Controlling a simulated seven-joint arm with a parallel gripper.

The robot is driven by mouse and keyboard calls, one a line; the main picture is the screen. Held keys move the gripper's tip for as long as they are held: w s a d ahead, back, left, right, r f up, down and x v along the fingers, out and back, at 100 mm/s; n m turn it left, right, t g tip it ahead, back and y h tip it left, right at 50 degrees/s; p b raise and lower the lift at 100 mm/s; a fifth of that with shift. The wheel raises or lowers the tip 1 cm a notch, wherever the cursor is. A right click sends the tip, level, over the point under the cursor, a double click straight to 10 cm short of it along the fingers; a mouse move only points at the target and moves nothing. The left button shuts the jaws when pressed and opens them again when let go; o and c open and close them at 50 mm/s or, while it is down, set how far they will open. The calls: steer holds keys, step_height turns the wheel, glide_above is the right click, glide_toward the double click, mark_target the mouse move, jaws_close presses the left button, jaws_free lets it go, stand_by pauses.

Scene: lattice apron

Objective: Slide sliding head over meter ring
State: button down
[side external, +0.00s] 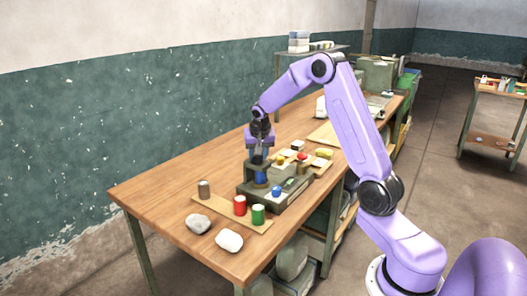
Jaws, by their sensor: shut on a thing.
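My gripper (260,148) points down over the wooden bench, above a dark grey-green device (246,190). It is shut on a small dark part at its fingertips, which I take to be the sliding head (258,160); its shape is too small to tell. Just below stands a blue cylinder (261,178) on the device. Which part is the meter ring I cannot tell for sure. Whether the held part touches the blue cylinder is also unclear. A small round blue piece (277,191) sits at the device's front.
A wooden board (218,206) in front holds a grey-brown, a red (239,205) and a green cylinder (258,214). Two pale stones (229,240) lie near the front edge. The bench's left part (160,187) is clear.

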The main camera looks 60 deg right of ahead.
steer(key=shift+a, duration=0.35)
steer(key=c, duration=0.7)
jaws_free()
steer(key=shift+o, duration=0.2)
steer(key=shift+d, duration=0.1)
steer(key=v, duration=1.7)
steer(key=shift+r, duration=0.2)
